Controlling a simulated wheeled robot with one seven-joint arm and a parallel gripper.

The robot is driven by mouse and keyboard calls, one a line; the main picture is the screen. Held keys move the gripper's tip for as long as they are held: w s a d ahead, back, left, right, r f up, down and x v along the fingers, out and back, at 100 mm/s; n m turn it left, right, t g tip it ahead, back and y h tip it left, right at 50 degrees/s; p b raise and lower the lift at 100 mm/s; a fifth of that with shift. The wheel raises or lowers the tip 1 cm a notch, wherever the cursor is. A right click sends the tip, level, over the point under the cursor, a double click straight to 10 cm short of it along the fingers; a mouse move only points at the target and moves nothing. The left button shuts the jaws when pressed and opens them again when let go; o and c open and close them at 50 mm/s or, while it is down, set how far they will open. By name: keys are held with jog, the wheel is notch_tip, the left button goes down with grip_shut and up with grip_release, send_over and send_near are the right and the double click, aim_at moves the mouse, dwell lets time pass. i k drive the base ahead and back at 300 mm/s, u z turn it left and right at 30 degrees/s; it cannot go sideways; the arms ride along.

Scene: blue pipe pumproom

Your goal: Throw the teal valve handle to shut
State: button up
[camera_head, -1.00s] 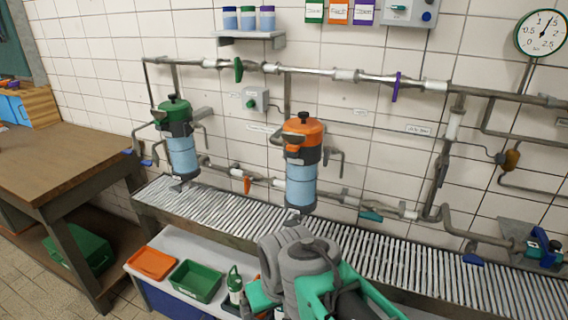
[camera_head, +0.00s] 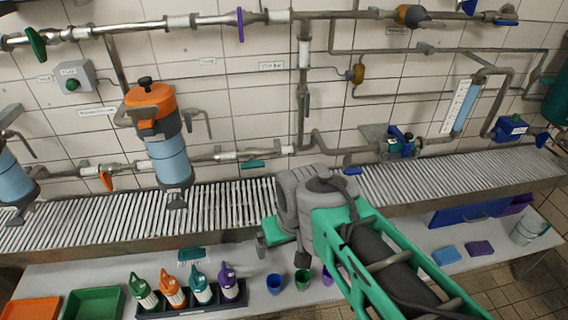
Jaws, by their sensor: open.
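The teal valve handle (camera_head: 253,164) is a small flat lever on the lower grey pipe. It lies roughly along the pipe, just above the slatted rack and right of the orange-topped filter. My gripper (camera_head: 287,250) is below and to the right of the handle in the picture, at the end of my grey and green arm. It is apart from the handle and holds nothing that I can see. It is open, though its fingers are largely hidden by my wrist.
The orange-topped filter (camera_head: 158,130) stands left of the handle. An orange lever (camera_head: 106,180) is further left on the same pipe, and a blue lever (camera_head: 352,171) is to the right. The slatted rack (camera_head: 235,205) runs below. Bottles and cups stand on the lower shelf (camera_head: 255,285).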

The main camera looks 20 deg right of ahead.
aim_at(254, 163)
jog(key=z, duration=0.2)
jog(key=k, duration=0.4)
jog(key=u, duration=1.5)
jog(key=i, duration=0.55)
